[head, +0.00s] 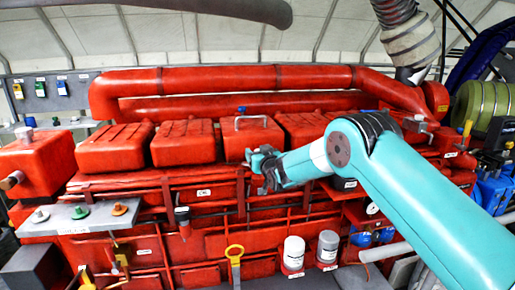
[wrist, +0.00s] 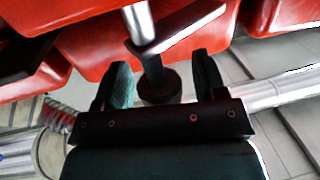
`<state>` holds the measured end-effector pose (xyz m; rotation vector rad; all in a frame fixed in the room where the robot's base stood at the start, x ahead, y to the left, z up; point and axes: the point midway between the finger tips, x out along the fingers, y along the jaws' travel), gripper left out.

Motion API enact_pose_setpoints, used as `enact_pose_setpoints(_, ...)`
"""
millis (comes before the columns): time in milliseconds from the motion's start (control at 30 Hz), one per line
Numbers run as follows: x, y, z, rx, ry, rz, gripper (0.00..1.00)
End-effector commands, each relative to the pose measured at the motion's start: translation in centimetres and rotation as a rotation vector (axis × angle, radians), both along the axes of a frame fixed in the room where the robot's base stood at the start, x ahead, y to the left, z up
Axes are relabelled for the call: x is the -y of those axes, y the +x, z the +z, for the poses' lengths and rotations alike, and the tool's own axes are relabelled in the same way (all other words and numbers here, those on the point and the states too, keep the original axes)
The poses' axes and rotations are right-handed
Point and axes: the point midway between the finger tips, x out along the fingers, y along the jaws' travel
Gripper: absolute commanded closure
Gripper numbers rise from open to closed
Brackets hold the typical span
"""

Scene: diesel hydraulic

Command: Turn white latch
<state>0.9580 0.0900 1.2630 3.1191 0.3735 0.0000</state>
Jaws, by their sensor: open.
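A pale handle-like bar (head: 251,117), which may be the white latch, is on top of a red engine cover in the head view. My gripper (head: 262,163) is in front of that cover, below the bar. In the wrist view my gripper (wrist: 163,82) is open, with its two dark fingers apart. A pale metal bar (wrist: 180,30), perhaps the latch, lies just beyond the fingers. A dark post with a round end (wrist: 158,85) shows between the fingers. I cannot tell whether either finger touches it.
The red engine (head: 183,143) fills the middle, with a thick red pipe (head: 220,80) behind its covers. A grey plate with coloured knobs (head: 80,217) is at left.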

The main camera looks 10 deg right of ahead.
Motion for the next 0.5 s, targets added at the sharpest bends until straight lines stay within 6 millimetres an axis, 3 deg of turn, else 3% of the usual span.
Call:
enact_pose_setpoints(400, -0.17, 0.71, -0.04, 0.0, 0.0, 0.0, 0.35)
enact_pose_setpoints(433, -0.17, 0.71, -0.04, 0.0, 0.0, 0.0, 0.37)
enact_pose_setpoints(500, -0.17, 0.71, -0.04, 0.0, 0.0, 0.0, 0.53)
